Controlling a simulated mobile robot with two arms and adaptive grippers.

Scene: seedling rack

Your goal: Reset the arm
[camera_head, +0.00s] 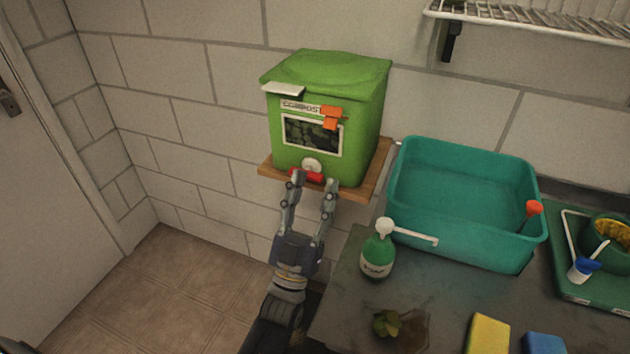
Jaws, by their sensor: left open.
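My left gripper (314,182) is open, its two fingers pointing up and away toward the green compost bin (352,125). My right gripper is not in view.
A teal basin (465,252) stands on the dark counter (445,290) at the right. A green pump bottle (378,255), a small plant (386,323), a yellow sponge (488,335) and a green tray (570,287) are there too. A wire rack (540,18) hangs above. Floor at left is clear.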

